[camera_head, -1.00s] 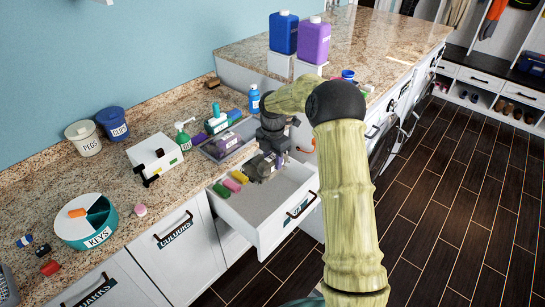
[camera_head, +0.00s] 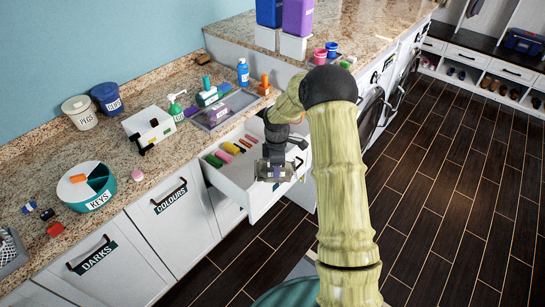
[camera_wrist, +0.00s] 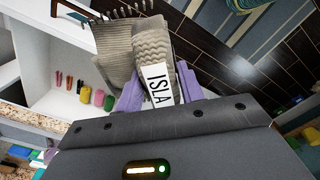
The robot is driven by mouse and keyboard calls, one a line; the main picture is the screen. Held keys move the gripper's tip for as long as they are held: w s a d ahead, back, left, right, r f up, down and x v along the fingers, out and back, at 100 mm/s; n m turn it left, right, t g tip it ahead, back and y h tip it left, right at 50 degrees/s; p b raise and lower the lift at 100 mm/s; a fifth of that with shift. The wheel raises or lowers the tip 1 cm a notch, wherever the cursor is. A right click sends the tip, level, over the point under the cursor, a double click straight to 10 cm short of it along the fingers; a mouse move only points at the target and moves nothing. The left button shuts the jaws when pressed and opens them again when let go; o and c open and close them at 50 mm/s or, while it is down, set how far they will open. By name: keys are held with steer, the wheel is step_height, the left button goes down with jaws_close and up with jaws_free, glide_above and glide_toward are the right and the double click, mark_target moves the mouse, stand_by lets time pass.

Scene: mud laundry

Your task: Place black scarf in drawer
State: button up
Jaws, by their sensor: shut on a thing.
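A dark grey-brown knitted scarf with a fringed end and a white "ISLA" tag (camera_wrist: 157,84) is pinched between my gripper's purple fingers (camera_wrist: 160,92) in the wrist view. It looks grey rather than black. In the head view my gripper (camera_head: 276,163) is over the front part of an open white drawer (camera_head: 232,183), with the scarf bunched below it. Much of the scarf is hidden by the gripper. The drawer also shows at the left of the wrist view (camera_wrist: 60,102). Whether the scarf touches the drawer I cannot tell.
Several coloured rolled items (camera_head: 228,148) lie along the drawer's back. A grey tray (camera_head: 222,110) is on the granite counter above. The dark floor (camera_head: 440,200) at right is clear.

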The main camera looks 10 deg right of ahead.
steer(key=s+d+f+m, duration=0.4)
steer(key=s+f+m, duration=0.6)
steer(key=m, duration=0.5)
steer(key=shift+s+d+f+m, duration=0.15)
steer(key=shift+s+m, duration=0.25)
steer(key=shift+s, duration=0.25)
